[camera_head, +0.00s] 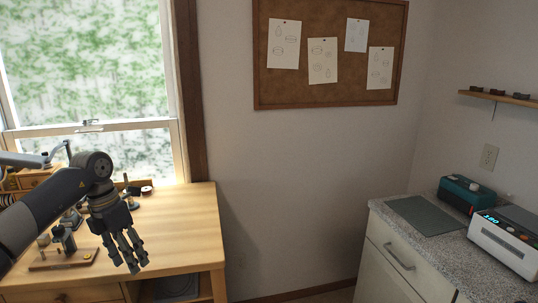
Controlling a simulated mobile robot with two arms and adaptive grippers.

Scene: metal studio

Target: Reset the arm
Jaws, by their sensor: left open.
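My left arm comes in from the left edge over the wooden workbench. Its left gripper (127,256) hangs downward in front of the bench top, fingers spread apart, with nothing seen between them. My right gripper and arm are not in view.
The wooden bench (185,225) holds small tools and a wooden stand (66,259) near the arm. At right, a speckled counter (400,206) carries a grey-green mat (424,215), a teal device (468,192) and a white device (504,243). Open space lies between bench and counter.

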